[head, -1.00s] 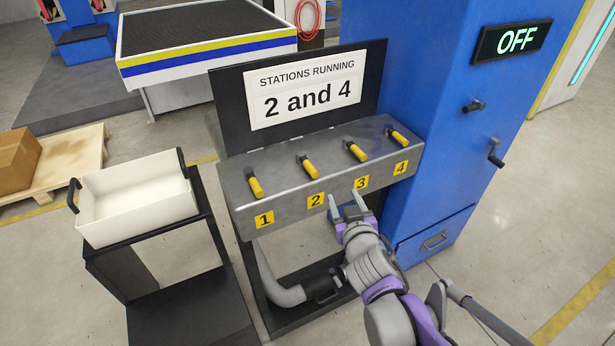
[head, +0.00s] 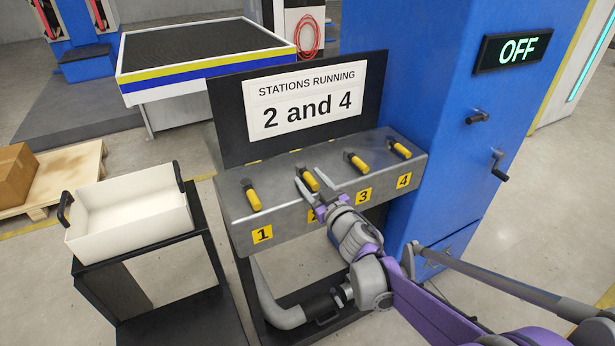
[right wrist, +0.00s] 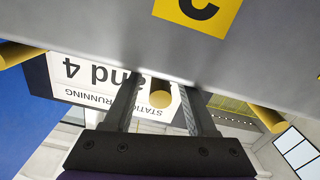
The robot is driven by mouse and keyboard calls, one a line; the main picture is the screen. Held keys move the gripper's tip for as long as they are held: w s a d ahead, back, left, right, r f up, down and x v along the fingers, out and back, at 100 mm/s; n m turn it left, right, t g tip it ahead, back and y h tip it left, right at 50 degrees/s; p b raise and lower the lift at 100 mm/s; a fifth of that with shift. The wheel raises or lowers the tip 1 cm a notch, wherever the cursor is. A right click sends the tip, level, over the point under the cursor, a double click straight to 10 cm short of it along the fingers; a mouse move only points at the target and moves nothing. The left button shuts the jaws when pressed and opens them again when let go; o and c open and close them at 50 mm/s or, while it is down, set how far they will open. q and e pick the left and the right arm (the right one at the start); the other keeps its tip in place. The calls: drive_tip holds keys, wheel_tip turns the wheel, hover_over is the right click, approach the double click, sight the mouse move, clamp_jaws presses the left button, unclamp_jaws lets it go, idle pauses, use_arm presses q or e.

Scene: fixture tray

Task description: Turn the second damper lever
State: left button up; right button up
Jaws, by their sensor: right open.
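The second damper lever (head: 310,179), a short yellow handle on a dark pivot, stands on the grey manifold box (head: 285,222). Its number plate is mostly hidden behind my right gripper (head: 308,174) in the head view. That gripper is open, with one finger on each side of lever 2. In the right wrist view the lever's round yellow end (right wrist: 160,95) shows between the two fingers (right wrist: 158,84), with visible gaps. Lever 1 (head: 252,197), lever 3 (head: 357,162) and lever 4 (head: 400,149) point the same way as lever 2. My left gripper is out of view.
A sign (head: 306,100) above reads "STATIONS RUNNING 2 and 4". The blue cabinet (head: 440,130) at the right has an "OFF" display (head: 517,49) and a crank (head: 498,166). A white bin (head: 130,225) stands on a black stand at the left.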

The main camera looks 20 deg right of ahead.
drive_tip(key=shift+w, duration=0.9)
drive_tip(key=shift+c, duration=0.4)
clamp_jaws()
drive_tip(key=shift+r, duration=0.1)
idle(0.4)
